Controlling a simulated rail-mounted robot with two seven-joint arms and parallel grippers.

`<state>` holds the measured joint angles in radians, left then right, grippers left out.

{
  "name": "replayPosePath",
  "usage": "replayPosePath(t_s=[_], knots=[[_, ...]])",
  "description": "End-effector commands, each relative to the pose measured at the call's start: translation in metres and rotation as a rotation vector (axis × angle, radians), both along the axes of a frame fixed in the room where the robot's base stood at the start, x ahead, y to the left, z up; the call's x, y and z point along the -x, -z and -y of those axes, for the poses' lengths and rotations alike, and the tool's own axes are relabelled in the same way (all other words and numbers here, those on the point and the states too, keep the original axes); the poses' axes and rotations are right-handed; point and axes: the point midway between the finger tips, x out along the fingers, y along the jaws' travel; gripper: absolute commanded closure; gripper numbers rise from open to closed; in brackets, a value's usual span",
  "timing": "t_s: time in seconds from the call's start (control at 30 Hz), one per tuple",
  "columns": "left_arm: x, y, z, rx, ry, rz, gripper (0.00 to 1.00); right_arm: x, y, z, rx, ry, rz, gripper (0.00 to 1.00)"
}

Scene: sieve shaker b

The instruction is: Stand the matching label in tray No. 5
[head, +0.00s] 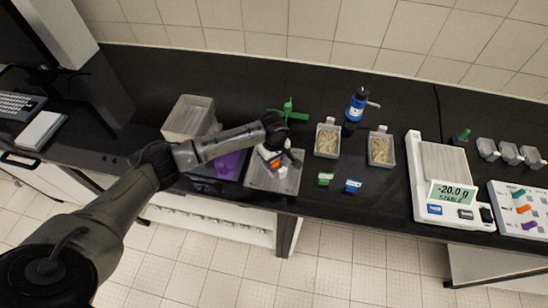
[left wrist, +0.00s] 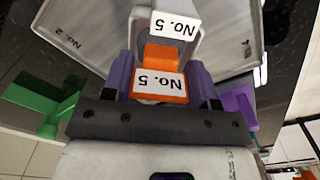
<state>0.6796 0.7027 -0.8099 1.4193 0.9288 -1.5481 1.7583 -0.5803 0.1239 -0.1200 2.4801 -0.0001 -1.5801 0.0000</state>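My left gripper (head: 274,158) is at the flat grey metal tray (head: 262,181) left of the bench's middle. In the left wrist view its fingers (left wrist: 160,80) are closed on both sides of an orange label (left wrist: 160,86) reading "No. 5". The orange label also shows in the head view (head: 276,165). Just beyond it is a white "No. 5" plate (left wrist: 175,24), close to the label; I cannot tell whether they touch. The grey surface around them (left wrist: 85,22) carries a "No. 2" mark. My right gripper is not in view.
A green label (head: 326,179) and a blue label (head: 353,186) stand to the right. A purple piece (head: 230,164) lies left of the gripper.

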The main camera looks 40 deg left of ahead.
Motion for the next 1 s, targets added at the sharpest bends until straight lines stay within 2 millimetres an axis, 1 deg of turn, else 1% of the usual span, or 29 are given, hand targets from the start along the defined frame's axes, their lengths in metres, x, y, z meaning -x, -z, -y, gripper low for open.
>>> replayPosePath(t_s=[0.03, 0.2, 0.27, 0.47, 0.57, 0.67, 1.0], knots=[[0.000, 0.000, 0.000, 0.000, 0.000, 0.000, 0.43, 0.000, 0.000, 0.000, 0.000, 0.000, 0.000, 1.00], [0.000, 0.000, 0.000, 0.000, 0.000, 0.000, 0.27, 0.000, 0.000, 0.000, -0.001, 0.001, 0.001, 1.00], [0.000, 0.000, 0.000, 0.000, 0.000, 0.000, 0.22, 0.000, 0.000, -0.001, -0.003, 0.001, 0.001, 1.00], [0.000, -0.001, 0.000, 0.000, 0.000, 0.001, 0.22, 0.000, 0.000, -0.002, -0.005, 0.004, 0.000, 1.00], [0.000, -0.003, 0.000, 0.000, 0.000, 0.003, 0.22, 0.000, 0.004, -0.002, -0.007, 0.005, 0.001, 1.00], [-0.001, -0.016, 0.000, 0.000, 0.000, 0.002, 0.22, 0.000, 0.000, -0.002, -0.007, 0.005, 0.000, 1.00], [-0.001, -0.078, 0.000, 0.001, 0.000, 0.003, 0.22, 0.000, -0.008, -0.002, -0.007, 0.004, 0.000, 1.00]])
